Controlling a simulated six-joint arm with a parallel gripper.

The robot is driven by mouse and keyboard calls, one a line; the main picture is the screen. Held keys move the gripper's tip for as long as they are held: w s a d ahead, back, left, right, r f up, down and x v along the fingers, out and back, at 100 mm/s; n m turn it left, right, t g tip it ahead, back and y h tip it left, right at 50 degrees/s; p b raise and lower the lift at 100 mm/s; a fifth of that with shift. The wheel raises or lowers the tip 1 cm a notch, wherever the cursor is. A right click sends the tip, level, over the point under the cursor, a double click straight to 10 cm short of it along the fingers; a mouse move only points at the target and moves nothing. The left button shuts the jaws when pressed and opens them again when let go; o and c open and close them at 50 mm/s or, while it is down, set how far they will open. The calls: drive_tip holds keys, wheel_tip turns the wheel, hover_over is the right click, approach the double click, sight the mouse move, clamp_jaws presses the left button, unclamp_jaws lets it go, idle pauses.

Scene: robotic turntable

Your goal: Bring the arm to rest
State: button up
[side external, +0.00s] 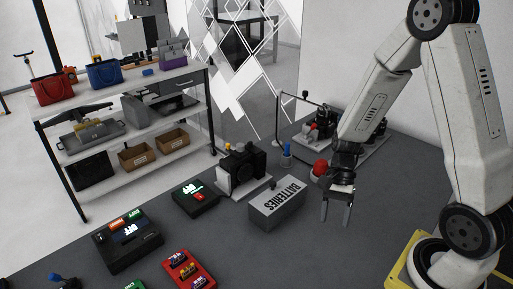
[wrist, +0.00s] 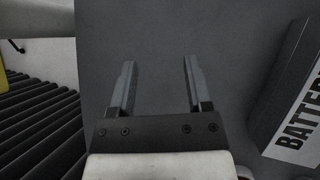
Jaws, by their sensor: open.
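My gripper (side external: 336,212) hangs above the dark grey table (side external: 345,255), pointing down, to the right of the batteries box. Its two fingers are apart with nothing between them. The wrist view shows the open fingers (wrist: 159,90) over bare table. The grey box marked BATTERIES (side external: 277,208) stands beside the gripper, apart from it; part of it shows at the right edge of the wrist view (wrist: 292,105).
A red ball-shaped knob (side external: 320,168) is close behind my gripper. A black device on a light base (side external: 242,168) stands left of the box. Dark panels (side external: 130,240) and a red tray (side external: 188,270) lie front left. The table in front of the gripper is clear.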

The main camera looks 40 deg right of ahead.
drive_tip(key=w+a+r+n+t+h, duration=0.3)
drive_tip(key=r+n+t+h, duration=0.2)
drive_tip(key=n, duration=1)
drive_tip(key=shift+w+r+t+h, duration=0.25)
drive_tip(key=shift+r+t+h, duration=0.15)
drive_tip(key=shift+r+t, duration=0.35)
drive_tip(key=shift+r, duration=0.1)
